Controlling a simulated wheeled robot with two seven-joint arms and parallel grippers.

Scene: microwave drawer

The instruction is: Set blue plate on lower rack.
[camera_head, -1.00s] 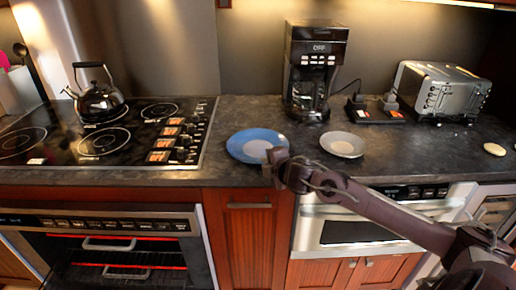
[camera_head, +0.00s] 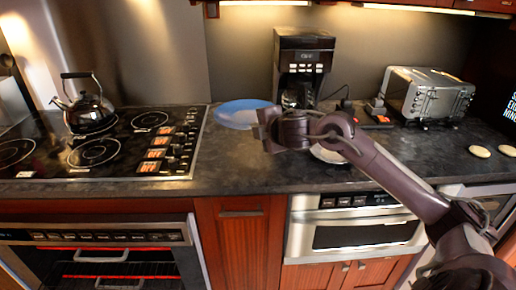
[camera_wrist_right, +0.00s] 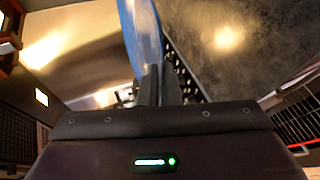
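The blue plate (camera_head: 240,112) with a pale centre is at the back of the counter, left of the coffee maker. My right gripper (camera_head: 262,131) is at its near right edge. In the right wrist view the plate (camera_wrist_right: 142,32) stands edge-on between my finger tips (camera_wrist_right: 160,82), which look shut on its rim. In the head view it appears held above the counter. The oven at lower left shows an upper rack (camera_head: 108,256) and a lower rack (camera_head: 98,282), with red glowing lines; the lower one is partly cut off by the frame. My left gripper is not in view.
A white plate (camera_head: 327,154) is partly behind my right arm. A kettle (camera_head: 90,108) stands on the stove (camera_head: 95,150) above the oven. The coffee maker (camera_head: 303,62) and toaster (camera_head: 428,94) stand at the back. The counter front (camera_head: 235,178) is clear.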

